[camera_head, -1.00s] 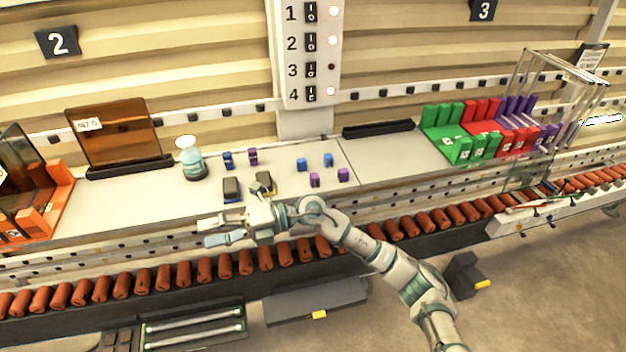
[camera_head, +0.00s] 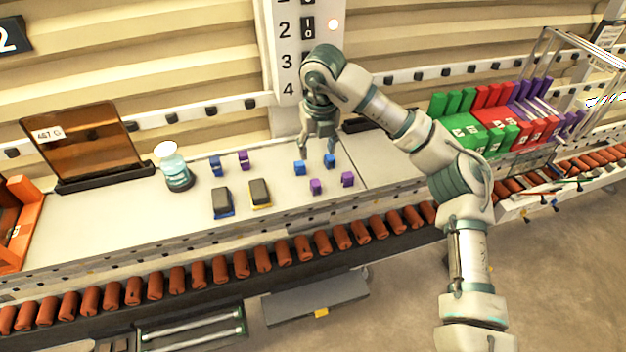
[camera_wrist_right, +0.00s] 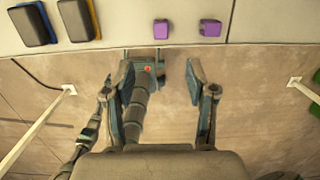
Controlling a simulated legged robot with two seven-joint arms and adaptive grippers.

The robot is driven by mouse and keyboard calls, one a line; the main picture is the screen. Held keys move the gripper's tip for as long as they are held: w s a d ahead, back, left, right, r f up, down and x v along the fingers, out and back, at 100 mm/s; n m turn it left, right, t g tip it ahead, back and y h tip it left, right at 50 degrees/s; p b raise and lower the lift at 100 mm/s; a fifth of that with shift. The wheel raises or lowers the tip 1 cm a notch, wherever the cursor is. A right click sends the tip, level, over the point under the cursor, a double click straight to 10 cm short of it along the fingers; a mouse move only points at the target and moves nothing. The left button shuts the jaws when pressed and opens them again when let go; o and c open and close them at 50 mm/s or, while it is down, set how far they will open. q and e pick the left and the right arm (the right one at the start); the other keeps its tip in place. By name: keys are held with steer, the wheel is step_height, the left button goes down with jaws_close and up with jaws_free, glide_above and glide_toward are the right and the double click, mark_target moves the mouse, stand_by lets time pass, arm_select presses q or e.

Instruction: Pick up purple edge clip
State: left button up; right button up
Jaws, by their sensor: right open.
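Small purple edge clips stand on the pale worktop: two near its front edge, a left one (camera_head: 316,186) and a right one (camera_head: 347,179), and one (camera_head: 243,159) further left and back. The front pair also shows at the top of the right wrist view, left clip (camera_wrist_right: 160,28) and right clip (camera_wrist_right: 210,27). My right gripper (camera_head: 318,150) points down over the worktop, behind the front pair, close to two blue clips. Its fingers (camera_wrist_right: 160,75) are apart with no clip between them.
Blue clips (camera_head: 299,168) (camera_head: 329,161) stand behind the front purple pair. Two dark blocks (camera_head: 260,193) and a bottle (camera_head: 175,170) are to the left. Green, red and purple racks (camera_head: 470,130) stand at right. An orange-brown roller conveyor (camera_head: 240,262) runs along the front.

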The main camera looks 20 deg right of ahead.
glide_above(316, 182)
steer(key=f, duration=0.4)
steer(key=s+f, duration=0.1)
steer(key=f, duration=0.1)
steer(key=shift+f+p, duration=0.25)
steer(key=shift+p, duration=0.15)
steer(key=f, duration=0.1)
steer(key=w+f, duration=0.1)
steer(key=shift+f, duration=0.3)
steer(key=shift+s+f+p, duration=0.1)
steer(key=shift+f+p, duration=0.2)
steer(key=shift+f, duration=0.15)
step_height(316, 182, down, 4)
steer(key=shift+r+p, duration=0.15)
steer(key=shift+p, duration=0.5)
steer(key=shift+w+f, duration=0.2)
steer(key=shift+f, duration=0.3)
arm_select(q)
steer(key=s+r, duration=0.2)
steer(key=shift+r, duration=0.4)
arm_select(e)
steer(key=c, duration=0.8)
